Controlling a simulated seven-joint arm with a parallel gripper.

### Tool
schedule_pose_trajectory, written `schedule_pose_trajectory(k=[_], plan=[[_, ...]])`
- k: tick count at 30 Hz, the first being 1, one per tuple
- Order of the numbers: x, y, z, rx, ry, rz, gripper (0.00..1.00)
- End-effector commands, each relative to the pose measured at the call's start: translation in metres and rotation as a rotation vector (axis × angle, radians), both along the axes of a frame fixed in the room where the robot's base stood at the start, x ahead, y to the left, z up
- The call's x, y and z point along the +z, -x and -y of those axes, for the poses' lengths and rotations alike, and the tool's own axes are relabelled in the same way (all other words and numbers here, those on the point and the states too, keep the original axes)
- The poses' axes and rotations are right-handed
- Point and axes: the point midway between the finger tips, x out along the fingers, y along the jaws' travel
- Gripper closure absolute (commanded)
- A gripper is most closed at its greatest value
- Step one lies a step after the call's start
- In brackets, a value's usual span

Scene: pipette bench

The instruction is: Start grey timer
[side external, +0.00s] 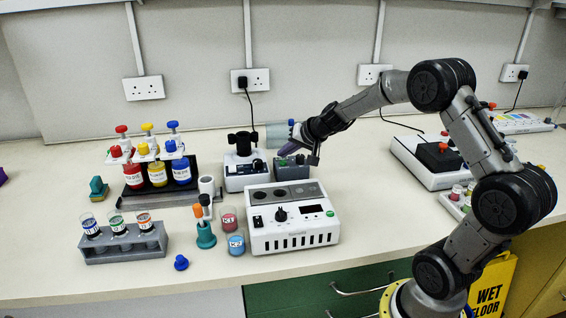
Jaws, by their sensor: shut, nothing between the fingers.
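A small dark grey box (292,170), which looks like the grey timer, sits on the bench behind the white control box. Its upper face is partly hidden by my gripper, and I cannot read any display on it. My gripper (312,159) is shut and empty, pointing down just above the right side of the grey box. I cannot tell whether the fingertips touch it.
The white control box (292,240) with knob, dark display and green button stands in front. A device with a dark clamp (242,173) is close on the left. Tube racks (125,245) and bottles (157,176) fill the left. A white device (420,168) stands right.

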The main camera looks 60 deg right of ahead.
Motion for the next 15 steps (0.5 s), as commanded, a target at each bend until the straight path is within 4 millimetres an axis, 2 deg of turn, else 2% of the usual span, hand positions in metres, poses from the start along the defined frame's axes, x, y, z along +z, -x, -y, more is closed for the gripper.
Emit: schedule_pose_trajectory(k=[8, 15], plan=[[0.003, 0.000, 0.000, 0.001, 0.001, 0.001, 1.00], [0.024, 0.000, 0.000, 0.000, 0.000, 0.001, 1.00]])
